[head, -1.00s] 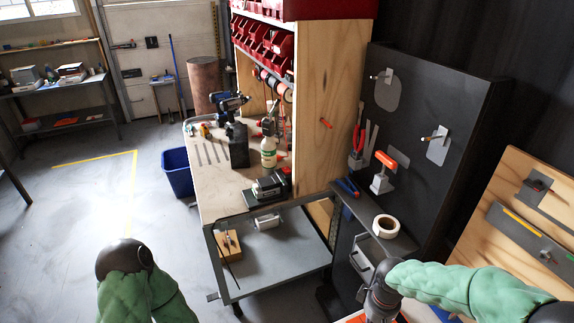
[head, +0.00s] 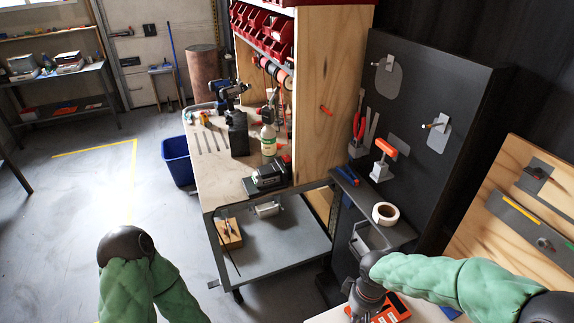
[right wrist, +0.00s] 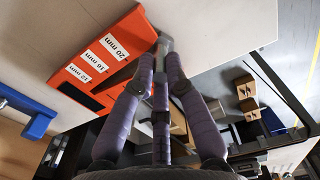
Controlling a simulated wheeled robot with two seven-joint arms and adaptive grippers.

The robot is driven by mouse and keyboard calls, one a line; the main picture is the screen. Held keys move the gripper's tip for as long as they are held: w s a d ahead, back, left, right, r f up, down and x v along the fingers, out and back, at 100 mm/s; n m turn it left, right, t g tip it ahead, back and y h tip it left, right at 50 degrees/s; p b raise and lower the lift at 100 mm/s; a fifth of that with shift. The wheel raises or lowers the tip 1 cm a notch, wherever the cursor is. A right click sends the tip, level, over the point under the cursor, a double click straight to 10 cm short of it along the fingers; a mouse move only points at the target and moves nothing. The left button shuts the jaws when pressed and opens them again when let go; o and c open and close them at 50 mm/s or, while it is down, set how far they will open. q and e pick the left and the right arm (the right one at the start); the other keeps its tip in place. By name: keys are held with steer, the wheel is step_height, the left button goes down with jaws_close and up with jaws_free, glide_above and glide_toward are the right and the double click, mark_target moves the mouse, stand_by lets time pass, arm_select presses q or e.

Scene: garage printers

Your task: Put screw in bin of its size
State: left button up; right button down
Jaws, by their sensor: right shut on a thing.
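An orange sorting bin (right wrist: 95,62) with labels 20 mm, 16 mm and 12 mm lies on a pale worktop in the right wrist view. Part of it shows at the bottom of the head view (head: 392,309). My right gripper (right wrist: 160,62) is shut on a small grey metal screw (right wrist: 162,42), whose end sticks out past the fingertips. The screw is beside the 20 mm end of the bin in that picture; its height above the worktop is unclear. In the head view the right gripper is mostly hidden by its wrist. My left gripper is out of view; only its arm shows.
A pale worktop (head: 330,315) lies under the orange bin. A black shelf with a white tape roll (head: 385,213) and a dark tool board (head: 415,110) stand beyond my right arm. A grey cart (head: 285,240) stands left of it. Open floor lies at the left.

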steer(key=shift+s+a, duration=0.35)
steer(key=shift+a, duration=0.5)
steer(key=shift+s+a, duration=0.35)
steer(key=shift+a, duration=0.5)
steer(key=shift+r, duration=0.1)
step_height(320, 180, up, 5)
steer(key=p, duration=0.4)
